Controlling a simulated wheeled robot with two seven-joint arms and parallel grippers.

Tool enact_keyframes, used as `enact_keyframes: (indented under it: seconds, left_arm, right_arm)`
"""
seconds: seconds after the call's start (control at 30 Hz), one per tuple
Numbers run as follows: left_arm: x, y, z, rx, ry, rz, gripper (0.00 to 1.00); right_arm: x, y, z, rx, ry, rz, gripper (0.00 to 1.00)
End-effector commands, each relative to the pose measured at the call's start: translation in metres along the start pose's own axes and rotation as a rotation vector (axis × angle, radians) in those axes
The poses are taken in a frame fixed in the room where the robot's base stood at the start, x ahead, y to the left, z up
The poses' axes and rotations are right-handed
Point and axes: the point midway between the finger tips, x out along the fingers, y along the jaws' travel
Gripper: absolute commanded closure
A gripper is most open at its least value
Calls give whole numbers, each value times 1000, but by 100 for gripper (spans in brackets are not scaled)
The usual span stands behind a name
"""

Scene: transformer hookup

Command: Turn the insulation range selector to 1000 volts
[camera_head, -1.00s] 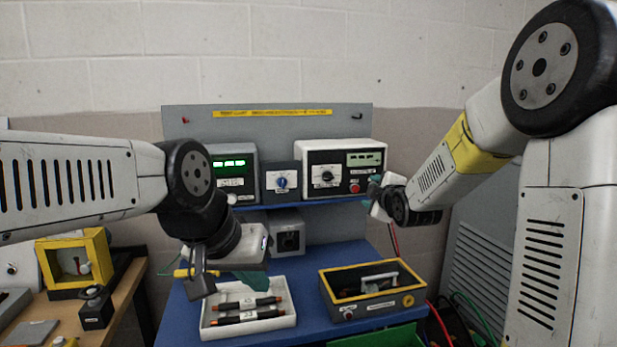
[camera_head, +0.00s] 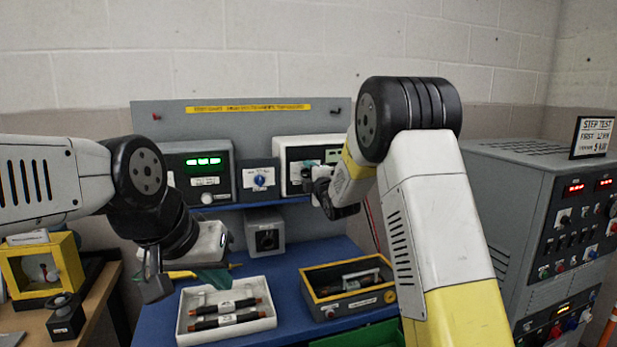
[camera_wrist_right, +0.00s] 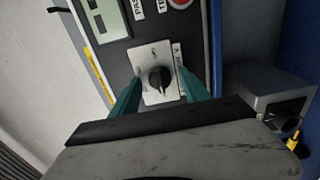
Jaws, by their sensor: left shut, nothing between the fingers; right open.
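The insulation range selector is a black knob (camera_wrist_right: 160,80) on a pale square plate, on the dark front of the white-cased tester (camera_head: 294,150). My right gripper (camera_wrist_right: 161,90) is open, its teal fingers on either side of the knob in the right wrist view. I cannot tell whether they touch it. In the head view my right wrist hides much of the tester's front, and the right fingertips are hard to make out. My left gripper (camera_head: 212,278) is shut and empty, low over the blue bench behind the white tray.
A grey meter with a green display (camera_head: 204,162) and a small box with a blue knob (camera_head: 260,180) stand left of the tester. The white tray (camera_head: 184,325) holds dark rods. A yellow-rimmed box (camera_head: 312,278) stands beside it. A grey cabinet (camera_head: 520,200) is at right.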

Motion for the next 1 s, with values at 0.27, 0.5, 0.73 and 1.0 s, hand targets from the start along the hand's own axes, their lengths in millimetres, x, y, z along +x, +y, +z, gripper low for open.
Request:
enact_keyframes:
  seconds: [0.27,0.5,0.73,1.0]
  left_arm:
    - [0,0,0,0,0,0,100]
    - [0,0,0,0,0,0,100]
    - [0,0,0,0,0,0,100]
    - [0,0,0,0,0,0,100]
  right_arm:
    - [1,0,0,1,0,-1,54]
    - [0,0,0,1,0,-1,100]
    - [0,0,0,12,0,-1,100]
    - [0,-1,1,121,-1,-2,100]
